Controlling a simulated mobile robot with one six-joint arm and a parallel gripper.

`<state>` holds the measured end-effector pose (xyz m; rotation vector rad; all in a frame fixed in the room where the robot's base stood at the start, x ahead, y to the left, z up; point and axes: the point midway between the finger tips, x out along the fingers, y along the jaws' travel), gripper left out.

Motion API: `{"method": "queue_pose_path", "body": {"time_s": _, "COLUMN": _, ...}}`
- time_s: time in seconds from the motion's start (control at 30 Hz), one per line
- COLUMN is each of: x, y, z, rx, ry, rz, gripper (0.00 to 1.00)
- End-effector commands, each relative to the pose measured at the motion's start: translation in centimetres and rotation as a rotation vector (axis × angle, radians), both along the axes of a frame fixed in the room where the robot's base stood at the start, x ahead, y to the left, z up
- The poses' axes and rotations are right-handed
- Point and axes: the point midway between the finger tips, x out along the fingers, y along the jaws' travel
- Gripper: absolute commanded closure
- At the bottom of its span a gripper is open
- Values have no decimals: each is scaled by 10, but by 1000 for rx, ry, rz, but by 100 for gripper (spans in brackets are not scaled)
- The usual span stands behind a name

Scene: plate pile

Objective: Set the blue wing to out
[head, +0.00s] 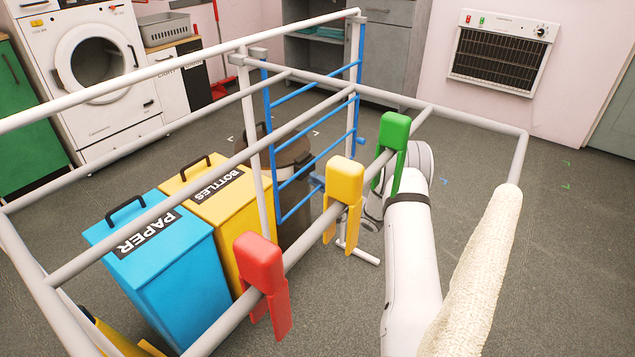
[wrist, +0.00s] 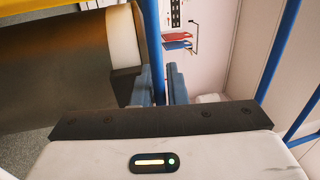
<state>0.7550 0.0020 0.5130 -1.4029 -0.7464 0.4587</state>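The blue wing (head: 306,93) is a frame of blue bars at the far end of the white rack (head: 462,121) in the head view. It stands roughly upright, with rungs across it. My gripper is mostly hidden behind the rack, the pegs and my own arm in the head view. In the wrist view my gripper (wrist: 159,84) has its two grey-blue fingers close together on either side of a blue bar (wrist: 153,40) of the wing. The bar fills the narrow gap, so the fingers look shut on it.
Red (head: 260,268), yellow (head: 345,185) and green pegs (head: 394,142) sit on a rack rail by my arm. A cream cloth (head: 482,265) hangs at right. Blue (head: 160,255) and yellow bins (head: 215,205) stand at left. The floor at right is clear.

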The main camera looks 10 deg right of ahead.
Motion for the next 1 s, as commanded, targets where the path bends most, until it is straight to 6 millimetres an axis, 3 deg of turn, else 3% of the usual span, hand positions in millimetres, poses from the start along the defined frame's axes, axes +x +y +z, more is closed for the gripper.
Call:
{"method": "queue_pose_path", "body": {"time_s": 0.13, "x": 0, "y": 0, "z": 0, "rx": 0, "ry": 0, "rz": 0, "gripper": 100}}
{"method": "queue_pose_path", "body": {"time_s": 0.67, "x": -1, "y": -1, "z": 0, "rx": -2, "ry": 3, "rz": 2, "gripper": 100}}
{"method": "queue_pose_path", "body": {"time_s": 1.0, "x": -15, "y": -29, "z": 8, "rx": -70, "ry": 72, "rz": 0, "gripper": 100}}
